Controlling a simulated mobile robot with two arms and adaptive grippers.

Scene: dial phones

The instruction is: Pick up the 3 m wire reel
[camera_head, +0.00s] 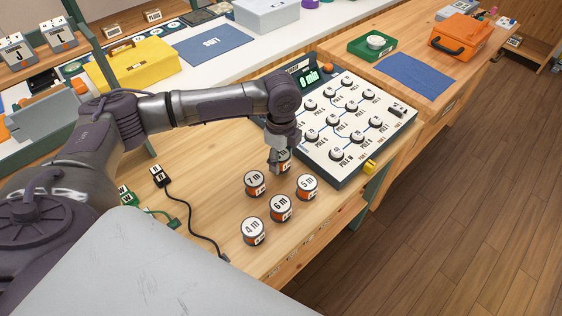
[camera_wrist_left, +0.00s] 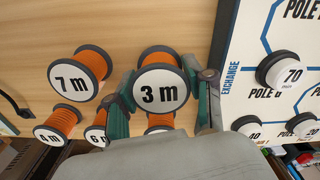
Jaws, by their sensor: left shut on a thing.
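The 3 m wire reel (camera_wrist_left: 160,88), with a white label and orange wire, sits between the two fingers of my left gripper (camera_wrist_left: 164,98) in the left wrist view. The gripper is shut on it. In the head view my left gripper (camera_head: 276,158) is low over the wooden table, beside the white dial panel, and mostly hides the reel (camera_head: 285,162). I cannot tell whether the reel still touches the table. My right gripper is not in view.
The 7 m (camera_head: 255,182), 5 m (camera_head: 306,186), 6 m (camera_head: 280,207) and 4 m (camera_head: 254,231) reels stand close by on the table. The dial panel (camera_head: 347,172) is just right of the gripper. A black cable (camera_head: 190,222) lies to the left.

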